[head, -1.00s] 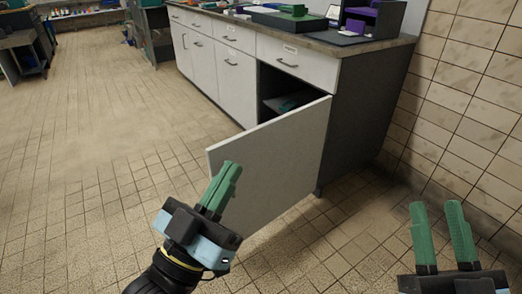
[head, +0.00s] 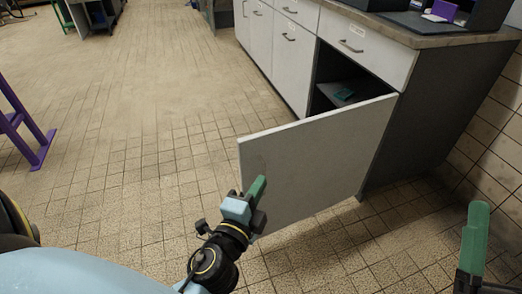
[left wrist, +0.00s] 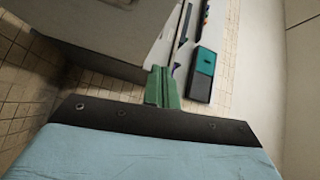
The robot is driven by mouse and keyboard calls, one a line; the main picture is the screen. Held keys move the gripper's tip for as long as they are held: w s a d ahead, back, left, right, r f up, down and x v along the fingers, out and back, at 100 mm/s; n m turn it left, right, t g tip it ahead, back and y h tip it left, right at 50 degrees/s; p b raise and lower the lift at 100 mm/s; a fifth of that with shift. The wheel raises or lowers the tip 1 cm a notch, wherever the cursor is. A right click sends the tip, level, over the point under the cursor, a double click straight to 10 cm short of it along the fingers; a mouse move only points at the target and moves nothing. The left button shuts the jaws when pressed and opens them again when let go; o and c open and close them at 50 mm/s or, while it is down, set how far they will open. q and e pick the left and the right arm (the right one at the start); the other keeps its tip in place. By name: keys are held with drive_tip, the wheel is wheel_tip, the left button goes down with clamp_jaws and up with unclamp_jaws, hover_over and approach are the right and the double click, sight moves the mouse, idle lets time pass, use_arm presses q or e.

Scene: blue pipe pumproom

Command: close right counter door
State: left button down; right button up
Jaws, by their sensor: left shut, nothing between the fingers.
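The right counter door (head: 315,160) is a pale panel standing wide open, swung out from the cabinet at the right end of the counter (head: 400,110). My left gripper (head: 257,188) is shut and empty. It is by the lower part of the door's free edge and overlaps it in the head view; I cannot tell whether they touch. The shut green fingers also show in the left wrist view (left wrist: 163,87). My right gripper (head: 474,237) is at the lower right, partly cut off, with one green finger clearly seen, away from the door.
A purple stand (head: 25,125) is at the left. The tiled floor left of the door is clear.

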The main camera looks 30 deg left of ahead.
use_arm(q)
drive_tip(key=a+f+m, duration=0.1)
approach(266, 140)
drive_tip(key=w+d, duration=0.3)
drive_tip(key=w+a, duration=0.2)
drive_tip(key=shift+w+a+r+y+p, duration=0.15)
drive_tip(key=shift+a+y+p, duration=0.15)
drive_tip(key=shift+a+y, duration=0.1)
drive_tip(key=shift+w+a, duration=0.25)
drive_tip(key=shift+a, duration=0.15)
use_arm(e)
drive_tip(key=shift+w+f+g, duration=0.1)
drive_tip(key=shift+w+g, duration=0.2)
drive_tip(key=shift+w, duration=0.05)
drive_tip(key=shift+a, duration=0.1)
